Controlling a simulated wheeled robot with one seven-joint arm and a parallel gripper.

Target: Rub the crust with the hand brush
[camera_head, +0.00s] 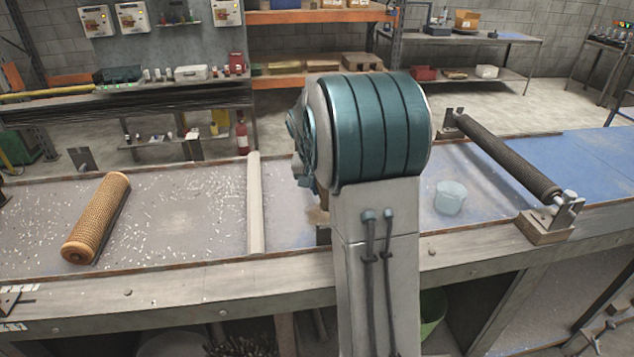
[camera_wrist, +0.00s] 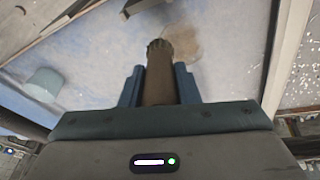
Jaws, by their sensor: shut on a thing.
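In the wrist view my gripper (camera_wrist: 159,84) is shut on the hand brush (camera_wrist: 160,78), with one blue finger on each side of its brown, round body. The brush's dark, ridged far end points away from the camera. The crust (camera_wrist: 187,43) is a pale brown patch on the blue-grey surface, at and to the right of the brush's end in the picture. I cannot tell whether the brush touches it. A small bit of the brownish patch (camera_head: 316,215) shows left of my arm.
A tan mesh roll (camera_head: 97,215) lies on the left of the bench, among pale flecks. A pale bar (camera_head: 255,205) crosses the bench left of my arm. A light-blue tub (camera_head: 450,197) and a dark mesh tube (camera_head: 505,155) on end supports stand to the right.

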